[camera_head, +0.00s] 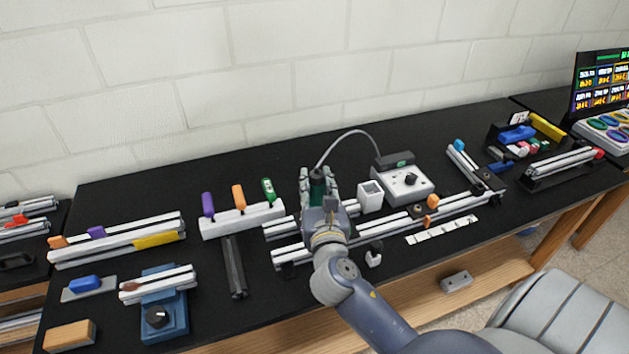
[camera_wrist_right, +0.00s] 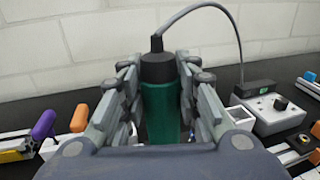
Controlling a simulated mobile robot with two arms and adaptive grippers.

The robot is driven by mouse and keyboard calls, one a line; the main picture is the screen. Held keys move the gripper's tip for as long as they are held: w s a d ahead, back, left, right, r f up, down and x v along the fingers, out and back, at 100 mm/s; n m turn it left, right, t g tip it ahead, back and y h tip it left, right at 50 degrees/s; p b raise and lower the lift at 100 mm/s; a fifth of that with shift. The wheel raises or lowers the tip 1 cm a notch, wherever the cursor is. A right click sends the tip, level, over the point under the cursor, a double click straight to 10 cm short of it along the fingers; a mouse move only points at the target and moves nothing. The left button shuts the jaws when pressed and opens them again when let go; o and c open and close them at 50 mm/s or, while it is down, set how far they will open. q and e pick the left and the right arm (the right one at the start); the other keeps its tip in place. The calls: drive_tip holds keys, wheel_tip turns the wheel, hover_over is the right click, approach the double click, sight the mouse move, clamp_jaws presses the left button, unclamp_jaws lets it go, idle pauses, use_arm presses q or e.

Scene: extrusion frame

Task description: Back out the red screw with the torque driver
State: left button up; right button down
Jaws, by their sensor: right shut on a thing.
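The torque driver (camera_head: 317,186) has a green body and black cap, with a grey cable from its top to a controller box (camera_head: 403,184). It stands roughly upright in my right gripper (camera_head: 319,191). In the right wrist view my right gripper (camera_wrist_right: 160,92) has its fingers on both sides of the driver (camera_wrist_right: 161,110). The driver's tip is hidden behind the gripper. The driver is over the silver extrusion frame (camera_head: 385,227) on the black bench. I cannot make out the red screw. My left gripper is not in view.
A white square cup (camera_head: 370,197) stands close right of the gripper. A rack (camera_head: 243,220) with purple, orange and green handles is to the left. A blue fixture (camera_head: 164,310) is at front left. A white strip (camera_head: 442,230) lies in front of the frame.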

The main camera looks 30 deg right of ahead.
sight(317, 202)
drive_tip(key=shift+d, duration=0.3)
drive_tip(key=shift+a+r+p, duration=0.1)
drive_tip(key=shift+p, duration=0.3)
wheel_tip(317, 202, down, 5)
drive_tip(key=b, duration=0.3)
drive_tip(key=shift+r, duration=0.15)
drive_tip(key=shift+f+b, duration=0.35)
drive_tip(key=shift+f, duration=0.1)
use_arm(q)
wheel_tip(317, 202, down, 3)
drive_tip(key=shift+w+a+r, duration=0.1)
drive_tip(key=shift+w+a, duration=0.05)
use_arm(e)
drive_tip(key=shift+a+f, duration=0.1)
drive_tip(key=shift+f, duration=0.05)
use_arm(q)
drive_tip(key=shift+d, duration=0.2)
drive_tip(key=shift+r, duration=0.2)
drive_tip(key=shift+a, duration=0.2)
